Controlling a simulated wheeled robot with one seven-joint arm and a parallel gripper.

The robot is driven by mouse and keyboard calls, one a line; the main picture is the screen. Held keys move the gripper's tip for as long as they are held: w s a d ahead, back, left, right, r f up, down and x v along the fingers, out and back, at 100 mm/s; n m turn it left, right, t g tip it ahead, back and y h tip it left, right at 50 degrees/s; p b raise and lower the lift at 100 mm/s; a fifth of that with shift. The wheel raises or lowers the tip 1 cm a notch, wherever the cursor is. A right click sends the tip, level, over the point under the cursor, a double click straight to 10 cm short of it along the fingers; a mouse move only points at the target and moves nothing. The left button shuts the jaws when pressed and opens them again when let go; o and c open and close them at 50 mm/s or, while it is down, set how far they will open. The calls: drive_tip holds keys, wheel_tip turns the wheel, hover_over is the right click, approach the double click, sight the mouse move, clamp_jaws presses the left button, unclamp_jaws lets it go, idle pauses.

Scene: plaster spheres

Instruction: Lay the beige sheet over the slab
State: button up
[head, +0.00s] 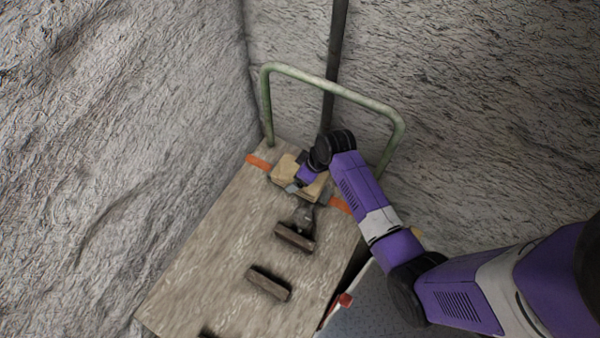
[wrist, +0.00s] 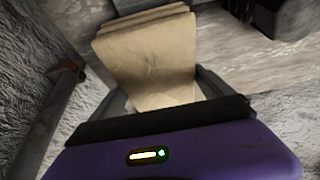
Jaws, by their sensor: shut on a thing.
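The beige sheet (head: 285,168) looks folded, with several layered edges at its far end in the wrist view (wrist: 150,60). My gripper (head: 302,184) is shut on it, and in the wrist view the fingers (wrist: 163,92) stand on either side of its near end. The sheet is at the far end of a pale, grained flat surface (head: 207,258); I cannot tell whether it touches it. I cannot clearly pick out the slab; it may be this surface or hidden under the sheet and gripper.
Orange strips (head: 258,162) lie on both sides of the sheet. A green tube handle (head: 335,88) arches behind, with a dark upright pole (head: 336,50). Dark brown blocks (head: 268,283) sit on the surface nearer me. Rough grey walls (head: 110,120) close in the left and back.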

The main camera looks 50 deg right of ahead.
drive_tip(key=shift+f, duration=0.45)
drive_tip(key=o, duration=1.4)
drive_tip(key=shift+r+p, duration=1.75)
drive_tip(key=shift+r, duration=0.25)
